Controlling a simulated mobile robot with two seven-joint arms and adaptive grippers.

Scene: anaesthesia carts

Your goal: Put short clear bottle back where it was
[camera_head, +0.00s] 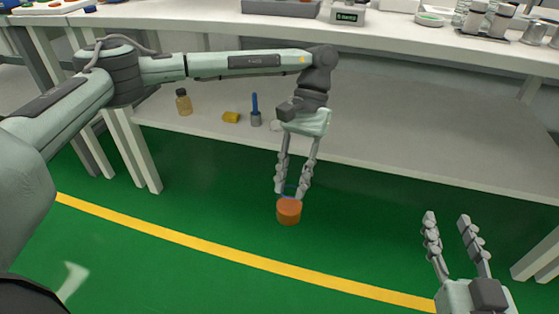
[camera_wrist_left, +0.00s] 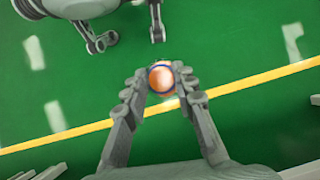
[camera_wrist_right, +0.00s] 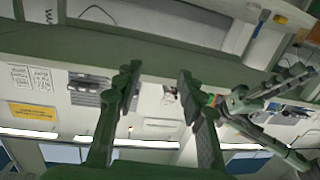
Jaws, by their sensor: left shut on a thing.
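My left gripper (camera_head: 291,193) points down and is shut on a short round bottle (camera_head: 289,212), which hangs in the air over the green floor, in front of the bench. The bottle looks orange with a blue ring near its top; whether its wall is clear is hard to tell. In the left wrist view the bottle (camera_wrist_left: 161,79) sits between the fingertips (camera_wrist_left: 162,92). My right gripper (camera_head: 452,222) is open and empty at the lower right; its spread fingers (camera_wrist_right: 158,82) also show in the right wrist view.
The bench's lower shelf (camera_head: 400,125) holds an amber bottle (camera_head: 183,103), a yellow block (camera_head: 231,117), a blue-handled tool (camera_head: 255,109) and a small pale item (camera_head: 276,126). Its right part is bare. The bench top (camera_head: 200,20) above carries a scale (camera_head: 348,14) and several containers.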

